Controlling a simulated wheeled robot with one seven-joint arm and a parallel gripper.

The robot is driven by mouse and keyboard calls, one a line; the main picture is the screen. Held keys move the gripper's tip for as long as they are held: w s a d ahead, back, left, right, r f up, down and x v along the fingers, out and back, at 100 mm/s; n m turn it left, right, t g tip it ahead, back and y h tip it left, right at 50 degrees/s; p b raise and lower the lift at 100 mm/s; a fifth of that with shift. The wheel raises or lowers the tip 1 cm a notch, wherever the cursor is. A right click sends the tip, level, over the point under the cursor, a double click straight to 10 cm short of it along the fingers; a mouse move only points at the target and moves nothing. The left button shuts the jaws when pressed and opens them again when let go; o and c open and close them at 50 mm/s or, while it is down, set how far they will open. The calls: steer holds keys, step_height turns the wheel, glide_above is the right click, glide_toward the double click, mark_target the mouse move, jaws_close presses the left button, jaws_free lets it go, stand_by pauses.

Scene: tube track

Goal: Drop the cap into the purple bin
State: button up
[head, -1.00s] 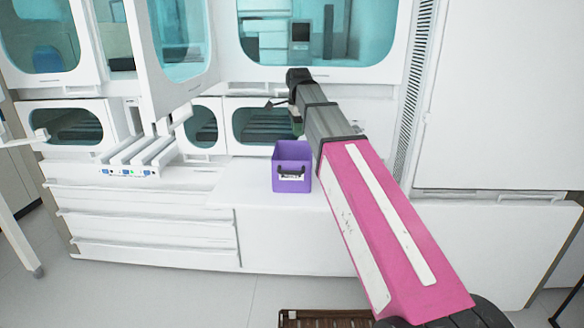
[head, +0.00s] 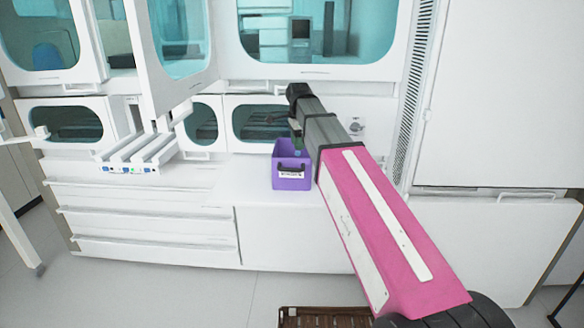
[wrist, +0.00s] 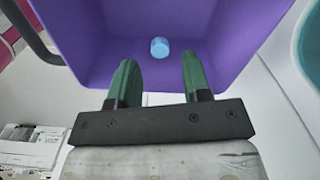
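The purple bin (head: 291,181) stands on the white counter, its open top facing up. It also fills the upper part of the wrist view (wrist: 225,45). The light-blue cap (wrist: 159,48) shows inside the bin's outline, beyond my fingertips and apart from them. I cannot tell whether it rests on the bin's floor or is in the air. My gripper (wrist: 156,72) has its two green fingers spread with nothing between them, pointing into the bin. In the head view my gripper (head: 296,138) is small and partly hidden, just above the bin's back right side.
A white ridged rack (head: 138,150) stands left of the bin on the counter (head: 225,172). Glass-fronted cabinets (head: 262,122) rise behind, and an open cabinet door (head: 170,50) juts out at upper left. A brown crate (head: 325,318) is on the floor in front.

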steer(key=shift+r, duration=0.1)
step_height(320, 180, up, 11)
steer(key=shift+f, duration=0.2)
stand_by(0.5)
